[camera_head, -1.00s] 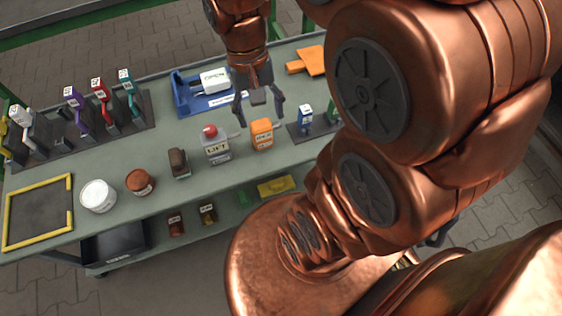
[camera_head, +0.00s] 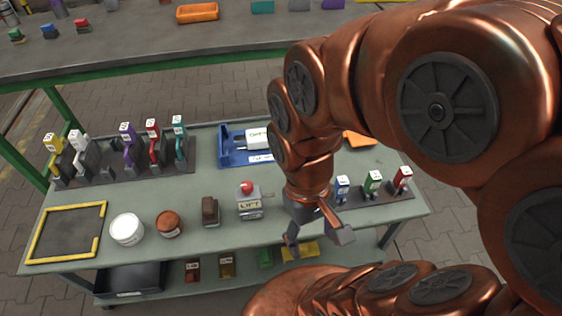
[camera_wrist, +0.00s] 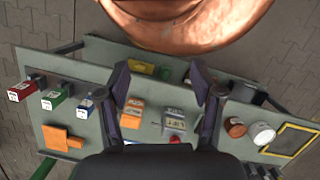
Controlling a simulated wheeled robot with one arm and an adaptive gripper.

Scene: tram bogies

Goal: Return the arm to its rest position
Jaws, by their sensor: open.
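My gripper (camera_head: 318,237) hangs at the end of my copper arm, above the front right part of the green-topped workbench (camera_head: 205,236) in the head view. Its fingers are spread apart and empty. In the wrist view the two fingers (camera_wrist: 158,72) frame the bench from above. An orange labelled block (camera_wrist: 131,114) stands on the bench just left of centre there; my arm hides it in the head view. The grey LIFT box with a red button (camera_head: 249,200) stands left of the gripper. Nothing visibly touches the fingers.
A blue tray (camera_head: 230,150) lies behind the gripper. Blue, green and red tagged pieces (camera_head: 373,182) stand in a rack to its right. Several coloured handles (camera_head: 127,148) stand in a rack at left. A white tub (camera_head: 127,229) and yellow-edged frame (camera_head: 99,235) stand front left.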

